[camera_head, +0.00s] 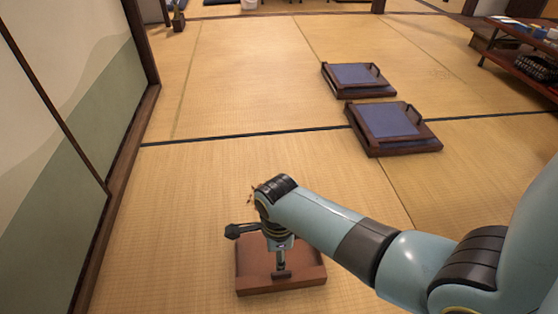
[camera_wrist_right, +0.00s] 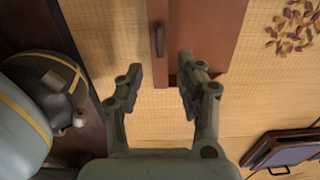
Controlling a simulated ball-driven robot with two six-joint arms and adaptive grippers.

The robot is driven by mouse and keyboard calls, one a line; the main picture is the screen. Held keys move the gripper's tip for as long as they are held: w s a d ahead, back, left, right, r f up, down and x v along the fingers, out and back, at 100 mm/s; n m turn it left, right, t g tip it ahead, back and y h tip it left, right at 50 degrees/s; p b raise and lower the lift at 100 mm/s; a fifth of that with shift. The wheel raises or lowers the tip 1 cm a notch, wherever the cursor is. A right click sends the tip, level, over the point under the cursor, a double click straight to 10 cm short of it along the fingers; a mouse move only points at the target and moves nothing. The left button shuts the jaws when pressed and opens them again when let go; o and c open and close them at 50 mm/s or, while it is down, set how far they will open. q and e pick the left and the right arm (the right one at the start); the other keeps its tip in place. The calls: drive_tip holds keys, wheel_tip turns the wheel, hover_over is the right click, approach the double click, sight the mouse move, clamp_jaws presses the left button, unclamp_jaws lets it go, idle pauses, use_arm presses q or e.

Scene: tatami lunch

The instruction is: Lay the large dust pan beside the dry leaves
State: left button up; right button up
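The large dust pan (camera_head: 308,265) is a reddish-brown, flat tray lying on the tatami at the lower middle of the head view. In the right wrist view the dust pan (camera_wrist_right: 215,35) is at the top, with a small dark handle on its left part. My right gripper (camera_head: 281,272) is over the pan. In the right wrist view the gripper (camera_wrist_right: 162,72) has its fingers apart, with nothing clearly held between them. The dry leaves (camera_wrist_right: 292,28) are a scattered brown patch right of the pan; in the head view they are mostly hidden behind my right wrist. My left gripper is out of view.
Two dark trays with blue cushions, a nearer one (camera_head: 393,122) and a farther one (camera_head: 353,76), lie on the mat at the upper right. A sliding panel wall (camera_head: 70,120) runs along the left. A low shelf (camera_head: 520,60) stands far right. Open tatami lies between.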

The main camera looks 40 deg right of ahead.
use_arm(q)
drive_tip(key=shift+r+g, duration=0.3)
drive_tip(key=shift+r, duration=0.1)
use_arm(e)
drive_tip(key=shift+r, duration=0.35)
drive_tip(key=s+d+r+n+t, duration=0.1)
drive_tip(key=s+r+n+t, duration=0.2)
drive_tip(key=s+r+n, duration=0.3)
drive_tip(key=s+d+r+n+t, duration=0.1)
drive_tip(key=s+r+n+t, duration=0.2)
drive_tip(key=r+n, duration=1.1)
drive_tip(key=s+n, duration=0.3)
drive_tip(key=n, duration=0.2)
drive_tip(key=shift+d+t, duration=0.25)
drive_tip(key=shift+t, duration=0.05)
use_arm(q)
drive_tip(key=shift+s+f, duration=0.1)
